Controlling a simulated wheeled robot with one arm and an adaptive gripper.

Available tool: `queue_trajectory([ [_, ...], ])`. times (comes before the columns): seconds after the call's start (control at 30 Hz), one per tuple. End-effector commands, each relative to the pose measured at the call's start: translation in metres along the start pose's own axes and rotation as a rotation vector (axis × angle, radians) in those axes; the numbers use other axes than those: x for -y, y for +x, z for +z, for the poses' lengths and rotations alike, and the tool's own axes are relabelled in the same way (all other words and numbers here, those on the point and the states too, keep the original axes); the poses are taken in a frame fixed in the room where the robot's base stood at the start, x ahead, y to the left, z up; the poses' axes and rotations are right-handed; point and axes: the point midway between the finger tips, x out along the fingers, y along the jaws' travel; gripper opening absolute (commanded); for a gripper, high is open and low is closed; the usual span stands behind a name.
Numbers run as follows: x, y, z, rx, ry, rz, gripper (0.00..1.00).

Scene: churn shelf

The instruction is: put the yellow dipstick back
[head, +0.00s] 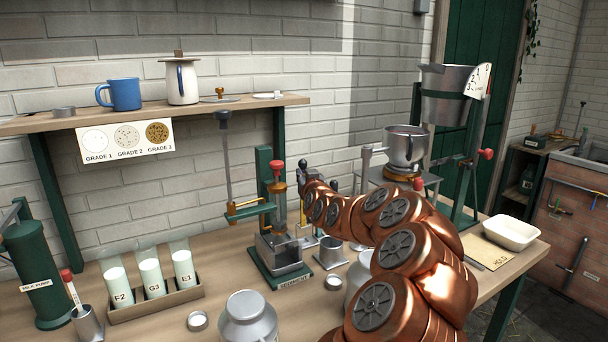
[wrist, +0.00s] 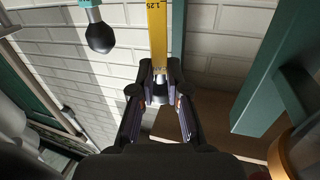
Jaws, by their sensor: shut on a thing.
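In the head view my gripper (head: 306,180) is at the end of my copper arm, just right of the green sediment stand (head: 266,185) and above the bench.
A black ball knob (wrist: 100,37) and a teal post (wrist: 270,75) flank the strip in the wrist view. A shelf (head: 200,110) hangs above.

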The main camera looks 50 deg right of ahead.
Motion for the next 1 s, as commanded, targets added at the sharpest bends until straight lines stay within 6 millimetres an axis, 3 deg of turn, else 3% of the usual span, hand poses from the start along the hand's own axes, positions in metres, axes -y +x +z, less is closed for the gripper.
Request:
queue_trajectory([
  [0.7,0.0,0.0,0.048,-0.001,0.0,0.0,0.0],
  [1.0,0.0,0.0,0.054,-0.001,0.0,0.0,0.0],
])
